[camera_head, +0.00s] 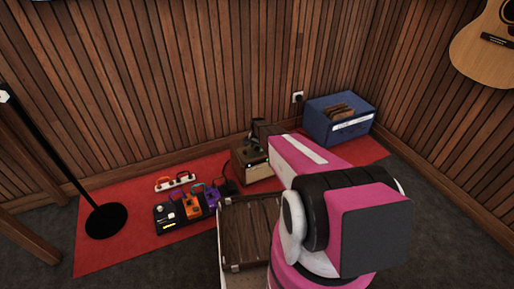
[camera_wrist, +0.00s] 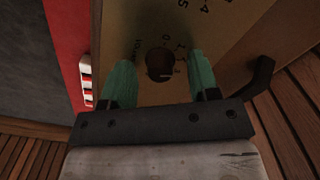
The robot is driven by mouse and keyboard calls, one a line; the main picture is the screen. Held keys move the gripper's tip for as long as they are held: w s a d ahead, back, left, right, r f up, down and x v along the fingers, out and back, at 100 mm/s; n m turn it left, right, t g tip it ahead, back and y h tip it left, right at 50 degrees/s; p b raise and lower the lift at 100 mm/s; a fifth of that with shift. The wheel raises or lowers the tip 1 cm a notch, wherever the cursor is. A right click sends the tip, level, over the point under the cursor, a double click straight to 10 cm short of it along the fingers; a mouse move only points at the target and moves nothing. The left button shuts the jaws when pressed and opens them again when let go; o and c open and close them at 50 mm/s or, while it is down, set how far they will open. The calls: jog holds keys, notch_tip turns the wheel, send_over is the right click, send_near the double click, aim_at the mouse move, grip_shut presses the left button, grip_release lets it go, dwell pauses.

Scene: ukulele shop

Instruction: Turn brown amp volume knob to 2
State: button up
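The brown amp (camera_head: 258,173) stands on the red mat near the back wall. In the wrist view its brown panel (camera_wrist: 125,20) fills the middle. A dark round knob (camera_wrist: 158,60) sits on it, with small dark numbers and lettering around it. A small pale mark shows at the knob's lower edge; I cannot tell which number it points to. My gripper (camera_wrist: 160,72) has its two green fingers apart, one on each side of the knob, with visible gaps. In the head view my gripper (camera_head: 254,143) is over the amp's top, small and dark.
Pedals (camera_head: 191,206) and a white power strip (camera_head: 175,182) lie left on the red mat (camera_head: 110,240). A brown case (camera_head: 248,235) is in front. A black stand (camera_head: 106,220) is far left; a guitar (camera_head: 485,50) hangs upper right.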

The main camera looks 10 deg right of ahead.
aim_at(257, 147)
notch_tip(257, 147, up, 11)
dwell(0.6)
jog(key=shift+f, duration=0.1)
jog(key=s+r+n, duration=0.2)
jog(key=s+r, duration=0.4)
jog(key=s, duration=0.4)
jog(key=s+r+n, duration=0.3)
jog(key=s+r, duration=0.4)
jog(key=s, duration=0.4)
jog(key=s+r+n, duration=0.3)
jog(key=s+r, duration=0.3)
jog(key=s, duration=0.5)
jog(key=shift+r, duration=0.35)
jog(key=shift+s, duration=0.1)
